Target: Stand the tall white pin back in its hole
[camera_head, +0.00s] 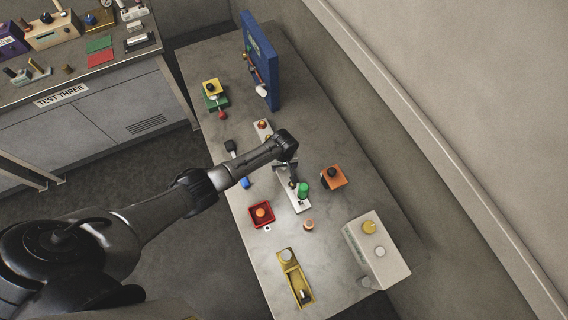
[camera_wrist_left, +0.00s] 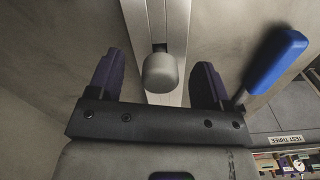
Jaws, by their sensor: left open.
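My left gripper (camera_head: 290,180) is open above the middle of the grey table. In the left wrist view its two dark fingers (camera_wrist_left: 158,82) stand apart, one on each side of a rounded grey-white knob (camera_wrist_left: 160,72) on a pale slotted strip. I cannot tell whether this knob is the tall white pin. In the head view a pale strip (camera_head: 299,206) with a green knob (camera_head: 303,187) lies under the gripper. A short white cylinder (camera_head: 261,90) shows at the blue panel's near side. The pin's hole cannot be made out. My right gripper is out of view.
The blue upright panel (camera_head: 262,60) stands at the back. A blue handle (camera_wrist_left: 277,64) rises close to the right finger. Nearby are a red box (camera_head: 261,214), an orange block (camera_head: 333,177), a yellow tray (camera_head: 296,281) and a white box (camera_head: 376,249).

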